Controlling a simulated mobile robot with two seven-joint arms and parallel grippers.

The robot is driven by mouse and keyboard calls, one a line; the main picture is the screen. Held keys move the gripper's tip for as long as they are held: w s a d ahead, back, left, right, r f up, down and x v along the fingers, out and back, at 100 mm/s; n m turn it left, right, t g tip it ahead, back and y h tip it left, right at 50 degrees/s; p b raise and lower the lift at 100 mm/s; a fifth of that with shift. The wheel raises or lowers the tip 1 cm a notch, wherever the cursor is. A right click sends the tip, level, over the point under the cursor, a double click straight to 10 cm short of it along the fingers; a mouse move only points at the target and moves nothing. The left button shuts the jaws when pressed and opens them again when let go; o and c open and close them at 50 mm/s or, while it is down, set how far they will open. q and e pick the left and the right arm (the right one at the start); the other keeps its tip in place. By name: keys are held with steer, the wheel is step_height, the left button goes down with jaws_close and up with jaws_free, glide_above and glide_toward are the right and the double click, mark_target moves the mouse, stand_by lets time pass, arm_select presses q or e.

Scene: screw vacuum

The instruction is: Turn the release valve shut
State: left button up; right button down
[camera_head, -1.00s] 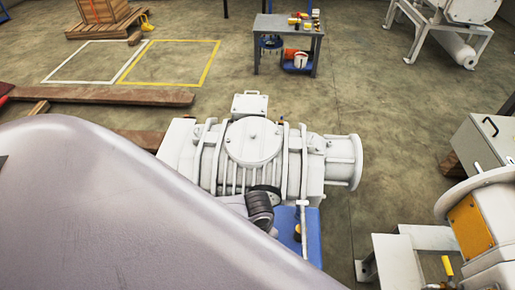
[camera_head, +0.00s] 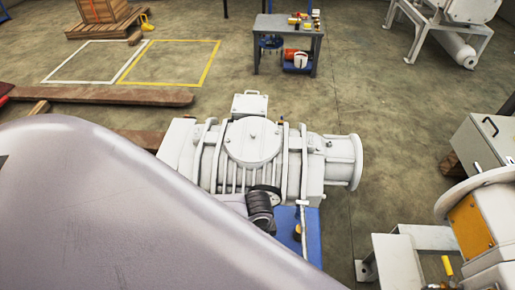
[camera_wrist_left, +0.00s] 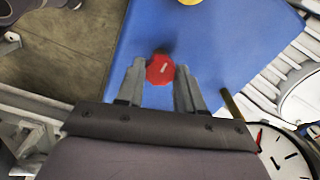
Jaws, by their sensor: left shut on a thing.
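The release valve shows as a small red knob (camera_wrist_left: 160,71) with a pale mark, in front of a blue surface (camera_wrist_left: 225,45) in the left wrist view. My left gripper (camera_wrist_left: 160,65) has its two grey fingers on either side of the knob and is shut on it. In the head view the white vacuum pump (camera_head: 252,145) stands in the middle. The red knob and my left gripper cannot be made out there; a large grey surface covers the lower left. My right gripper is in neither view.
A round dial gauge (camera_wrist_left: 285,158) sits close to the right of my left gripper. A dark ribbed part (camera_head: 260,208) and blue panel (camera_head: 308,240) are at the pump's near side. White machinery (camera_head: 490,215) stands at right. Open floor lies beyond the pump, before a workbench (camera_head: 286,32).

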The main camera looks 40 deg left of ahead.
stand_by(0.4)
arm_select(q)
steer(key=o, duration=1.1)
steer(key=shift+c, duration=0.2)
steer(key=shift+r, duration=0.1)
steer(key=shift+r, duration=3.5)
